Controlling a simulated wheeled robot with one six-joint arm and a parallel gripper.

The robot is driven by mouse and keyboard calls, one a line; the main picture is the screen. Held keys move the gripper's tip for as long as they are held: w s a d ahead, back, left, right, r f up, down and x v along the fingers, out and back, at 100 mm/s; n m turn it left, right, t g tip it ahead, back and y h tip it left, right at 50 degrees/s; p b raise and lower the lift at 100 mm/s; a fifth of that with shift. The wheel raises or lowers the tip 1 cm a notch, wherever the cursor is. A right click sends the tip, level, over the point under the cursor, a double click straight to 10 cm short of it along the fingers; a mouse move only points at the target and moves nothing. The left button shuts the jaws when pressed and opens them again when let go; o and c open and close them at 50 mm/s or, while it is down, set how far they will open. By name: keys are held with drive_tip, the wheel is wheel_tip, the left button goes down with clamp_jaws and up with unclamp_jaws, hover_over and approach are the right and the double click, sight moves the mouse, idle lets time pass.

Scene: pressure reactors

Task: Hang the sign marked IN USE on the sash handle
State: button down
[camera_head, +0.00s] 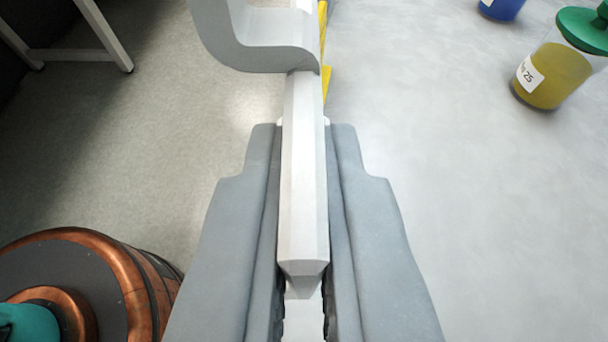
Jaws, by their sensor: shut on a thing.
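My gripper (304,126) points away from the camera, with its two grey fingers shut on a long white bar (304,190). The bar seems to be the top part of the sign, seen from above; no IN USE lettering shows. Yellow bits (324,80) show along the bar's right side beyond the fingertips. A grey curved piece (260,42), probably the sash handle, lies just ahead at the top. It overlaps the bar's far part in the picture. I cannot tell whether the two touch or whether the bar hangs on it.
A jar with yellow contents and a green lid (555,75) stands on the pale surface (480,210) at the upper right, with a blue container (502,9) behind it. A copper-ringed round vessel (100,285) is at the lower left. A white frame leg (110,40) stands at the upper left.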

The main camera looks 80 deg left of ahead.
drive_tip(key=shift+f, duration=0.1)
idle(0.4)
drive_tip(key=shift+f, duration=4.7)
drive_tip(key=shift+f, duration=0.2)
drive_tip(key=c, duration=1.6)
unclamp_jaws()
drive_tip(key=shift+o, duration=0.2)
drive_tip(key=shift+v, duration=3.75)
drive_tip(key=shift+s+a+r, duration=0.1)
drive_tip(key=shift+s+a, duration=0.05)
drive_tip(key=shift+s, duration=0.05)
